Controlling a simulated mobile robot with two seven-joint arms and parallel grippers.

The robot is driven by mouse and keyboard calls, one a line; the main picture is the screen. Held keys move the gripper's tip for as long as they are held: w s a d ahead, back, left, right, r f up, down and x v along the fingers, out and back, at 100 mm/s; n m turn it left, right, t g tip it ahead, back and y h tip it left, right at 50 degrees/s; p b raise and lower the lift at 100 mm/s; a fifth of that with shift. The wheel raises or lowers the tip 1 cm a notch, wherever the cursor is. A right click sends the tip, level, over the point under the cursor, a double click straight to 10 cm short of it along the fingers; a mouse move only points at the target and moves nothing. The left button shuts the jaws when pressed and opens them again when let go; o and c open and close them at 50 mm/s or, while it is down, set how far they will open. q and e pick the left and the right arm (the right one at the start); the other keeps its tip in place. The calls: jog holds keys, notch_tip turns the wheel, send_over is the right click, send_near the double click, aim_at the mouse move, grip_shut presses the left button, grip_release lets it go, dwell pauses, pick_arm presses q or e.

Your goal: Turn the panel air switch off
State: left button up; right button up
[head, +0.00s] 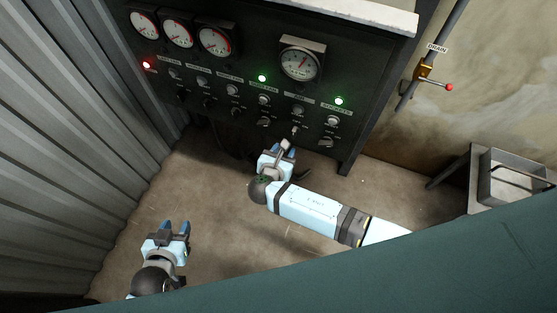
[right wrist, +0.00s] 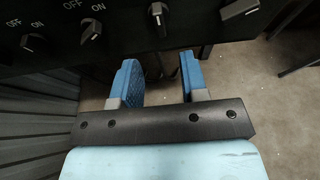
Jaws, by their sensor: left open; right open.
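The dark control panel (head: 230,95) fills the upper part of the head view, with a lower row of rotary knobs. A lever-like switch (head: 295,131) sits right of centre in that row. In the right wrist view this switch (right wrist: 158,20) points down, in line with the gap between my fingers. My right gripper (head: 277,152) is open and empty, just below and in front of it, apart from it. My left gripper (head: 173,229) is open and empty, low at left, away from the panel.
Neighbouring knobs (right wrist: 90,28) and (right wrist: 240,9) flank the switch closely. Round gauges (head: 301,62) and lit lamps sit above; one lamp is red (head: 146,65). A drain valve (head: 425,72) is on the right wall. A corrugated wall (head: 60,120) stands left. The floor below is clear.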

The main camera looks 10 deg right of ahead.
jog(key=v, duration=0.4)
jog(key=shift+s+a+r, duration=0.15)
jog(key=shift+s+a, duration=0.1)
dwell(0.3)
